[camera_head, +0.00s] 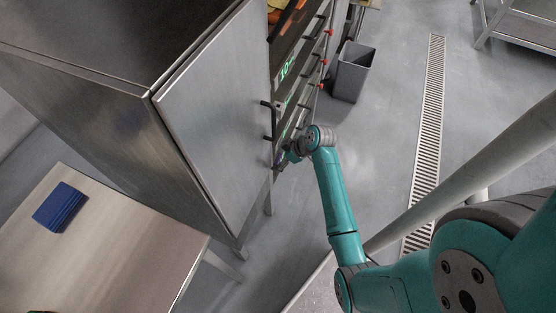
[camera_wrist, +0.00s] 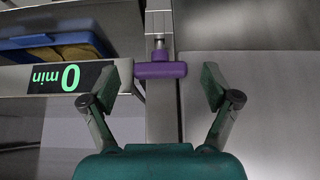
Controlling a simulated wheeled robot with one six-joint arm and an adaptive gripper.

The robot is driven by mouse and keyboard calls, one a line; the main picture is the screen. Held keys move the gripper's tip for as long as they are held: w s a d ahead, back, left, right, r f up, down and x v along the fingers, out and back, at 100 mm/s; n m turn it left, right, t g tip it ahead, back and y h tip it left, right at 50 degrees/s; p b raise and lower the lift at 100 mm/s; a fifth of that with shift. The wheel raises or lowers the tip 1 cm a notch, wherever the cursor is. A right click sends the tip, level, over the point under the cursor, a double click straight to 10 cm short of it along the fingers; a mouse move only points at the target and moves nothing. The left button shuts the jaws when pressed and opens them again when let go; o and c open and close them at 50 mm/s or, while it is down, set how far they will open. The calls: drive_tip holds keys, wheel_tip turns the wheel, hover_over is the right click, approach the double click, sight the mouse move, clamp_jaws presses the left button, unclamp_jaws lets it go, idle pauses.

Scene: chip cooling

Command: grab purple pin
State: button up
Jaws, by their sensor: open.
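The purple pin (camera_wrist: 160,70) shows in the wrist view as a T-shaped purple handle on a metal shaft, set against a vertical metal post. My gripper (camera_wrist: 168,86) is open, with one finger on each side of the pin. The left finger is close to the pin's left end; I cannot tell whether they touch. A gap shows between the right finger and the pin. In the head view my gripper (camera_head: 283,160) is small beside the cabinet's open rack side, and the pin there is mostly hidden.
A black label reading "0 min" (camera_wrist: 70,78) is on the rack beside the pin, below a blue tray (camera_wrist: 50,42). In the head view, a steel cabinet door (camera_head: 215,110) stands left of my arm. Several red pins line the rack. A grey bin (camera_head: 354,72) stands behind.

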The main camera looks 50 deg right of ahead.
drive_tip(key=c, duration=1.2)
drive_tip(key=shift+o, duration=0.2)
